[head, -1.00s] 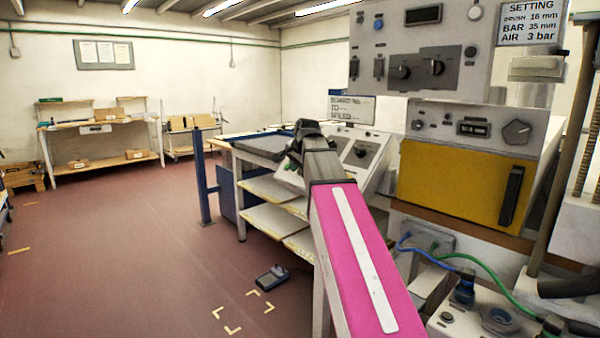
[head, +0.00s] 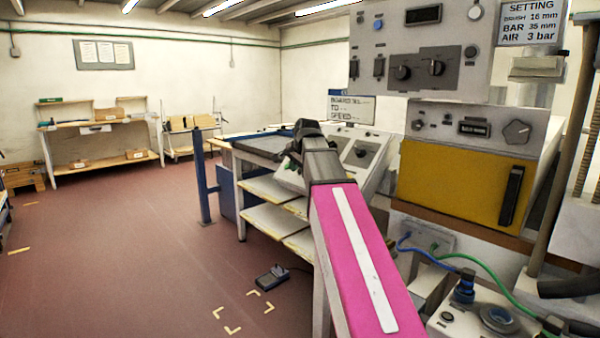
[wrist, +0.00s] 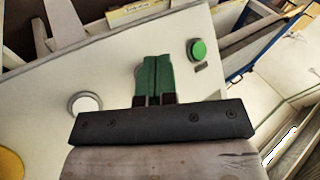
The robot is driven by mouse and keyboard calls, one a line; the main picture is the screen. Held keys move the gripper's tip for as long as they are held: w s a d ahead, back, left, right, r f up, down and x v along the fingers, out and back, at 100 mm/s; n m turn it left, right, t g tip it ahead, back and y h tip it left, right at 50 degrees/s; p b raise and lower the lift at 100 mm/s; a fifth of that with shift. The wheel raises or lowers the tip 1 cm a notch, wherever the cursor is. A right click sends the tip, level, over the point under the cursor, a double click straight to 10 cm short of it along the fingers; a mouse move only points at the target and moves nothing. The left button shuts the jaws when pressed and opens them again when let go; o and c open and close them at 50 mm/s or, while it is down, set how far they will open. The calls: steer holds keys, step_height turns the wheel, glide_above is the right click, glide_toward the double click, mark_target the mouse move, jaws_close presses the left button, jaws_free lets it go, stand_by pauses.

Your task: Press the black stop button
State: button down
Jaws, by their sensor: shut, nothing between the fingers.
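My gripper (wrist: 154,62) shows in the wrist view with its two green fingers pressed together and nothing between them. The fingers point at a pale panel (wrist: 105,60). A green button (wrist: 197,50) is on this panel to the right of the fingertips. A white round button with a grey ring (wrist: 85,103) is to their left. A small part of a round grey thing shows beside the fingertips, mostly hidden behind them. I see no clear black button in the wrist view; contact cannot be told. In the head view my arm covers part of the sloped console (head: 376,160), and the fingers are hidden.
A yellow-fronted unit (head: 450,182) and a grey control box (head: 425,60) stand right of the console. A blue post (head: 201,175) and a shelved table (head: 262,218) are to its left. A small device (head: 271,277) lies on the floor. The left floor is open.

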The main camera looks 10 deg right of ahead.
steer(key=shift+w+d+f, duration=0.15)
steer(key=shift+d+f, duration=0.1)
steer(key=shift+f, duration=0.05)
steer(key=shift+w+d+f, duration=0.1)
steer(key=shift+d+f, duration=0.15)
stand_by(1.3)
steer(key=shift+a+r, duration=0.1)
steer(key=shift+s+a+r, duration=0.25)
steer(key=shift+a+r, duration=0.15)
steer(key=shift+r, duration=0.1)
steer(key=a+r, duration=0.1)
steer(key=s+a+r, duration=0.1)
steer(key=a+r, duration=0.1)
steer(key=shift+s+r, duration=0.25)
steer(key=shift+s, duration=0.15)
stand_by(0.3)
stand_by(0.5)
